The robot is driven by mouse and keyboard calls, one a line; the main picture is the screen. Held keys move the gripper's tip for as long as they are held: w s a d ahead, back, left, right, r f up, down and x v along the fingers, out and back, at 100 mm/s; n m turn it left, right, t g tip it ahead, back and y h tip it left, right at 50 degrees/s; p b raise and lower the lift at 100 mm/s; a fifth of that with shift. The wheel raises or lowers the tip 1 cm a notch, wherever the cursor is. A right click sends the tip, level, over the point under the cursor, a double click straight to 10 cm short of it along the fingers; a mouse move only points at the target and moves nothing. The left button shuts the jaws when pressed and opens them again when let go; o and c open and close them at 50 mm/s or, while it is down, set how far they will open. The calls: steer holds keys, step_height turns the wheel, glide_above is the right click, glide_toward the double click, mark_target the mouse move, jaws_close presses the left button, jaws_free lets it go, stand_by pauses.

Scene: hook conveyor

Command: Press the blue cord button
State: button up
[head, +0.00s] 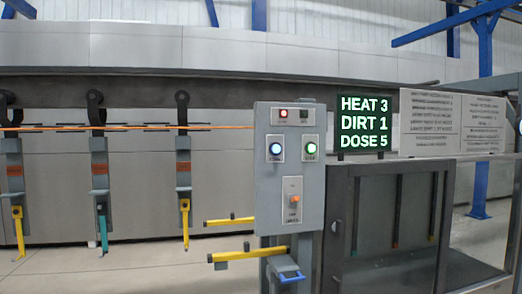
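A grey control panel (262,190) stands upright near the middle of the head view. A round blue button (275,148) sits on its left side, on a pale plate with a small label too blurred to read. A green button (311,148) is to its right. A small red light or button (283,113) is above, beside a dark switch (304,115). An orange-and-white switch (292,198) is lower down. My gripper is not in view.
An orange cord (225,127) runs left from the panel, past hanging hooks with tools. Yellow bars (232,221) and a blue handle (290,276) project low beside the panel. Floor at lower left is clear.

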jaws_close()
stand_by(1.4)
